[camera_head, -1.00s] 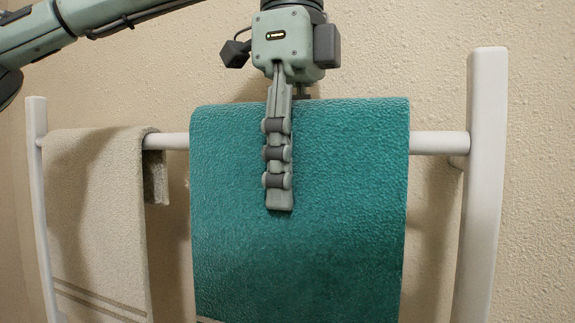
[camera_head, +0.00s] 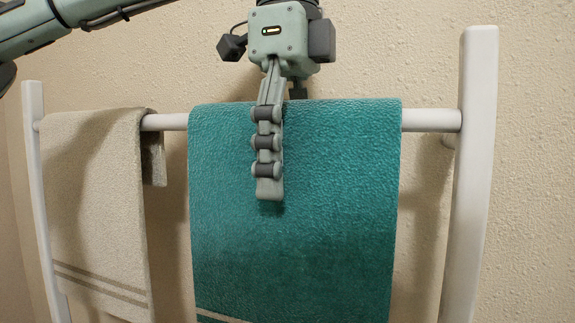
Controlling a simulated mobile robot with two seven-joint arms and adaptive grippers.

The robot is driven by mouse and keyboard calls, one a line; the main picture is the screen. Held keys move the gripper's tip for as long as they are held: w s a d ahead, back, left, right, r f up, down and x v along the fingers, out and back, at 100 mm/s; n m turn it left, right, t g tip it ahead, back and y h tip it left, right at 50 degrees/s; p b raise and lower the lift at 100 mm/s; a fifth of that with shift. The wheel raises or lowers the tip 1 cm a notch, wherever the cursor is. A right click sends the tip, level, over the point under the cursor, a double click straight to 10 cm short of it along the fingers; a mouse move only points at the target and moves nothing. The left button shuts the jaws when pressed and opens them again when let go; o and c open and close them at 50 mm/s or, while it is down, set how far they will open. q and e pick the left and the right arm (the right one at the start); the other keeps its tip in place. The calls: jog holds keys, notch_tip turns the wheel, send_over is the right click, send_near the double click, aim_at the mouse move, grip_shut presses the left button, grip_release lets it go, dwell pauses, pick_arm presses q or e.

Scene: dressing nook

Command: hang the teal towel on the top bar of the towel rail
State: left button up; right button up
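The teal towel (camera_head: 330,200) hangs draped over the top bar (camera_head: 430,120) of the white towel rail, with its front face flat and a pale stripe at the lower left. My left gripper (camera_head: 269,190) points down from above the bar, astride the towel's top edge. One jointed finger is in front of the towel, leaning slightly left, with a small shadow under its tip, so it appears a little off the cloth. The other finger is mostly hidden behind the towel. The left gripper looks open. My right gripper is not in view.
A beige towel (camera_head: 95,210) with grey stripes hangs on the same bar at the left, with a short gap to the teal towel. White posts stand at left (camera_head: 36,150) and right (camera_head: 478,150). A textured wall (camera_head: 420,50) is close behind.

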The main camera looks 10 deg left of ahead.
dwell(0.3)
pick_arm(q)
notch_tip(320, 180, up, 12)
jog(key=shift+r, duration=0.1)
dwell(0.6)
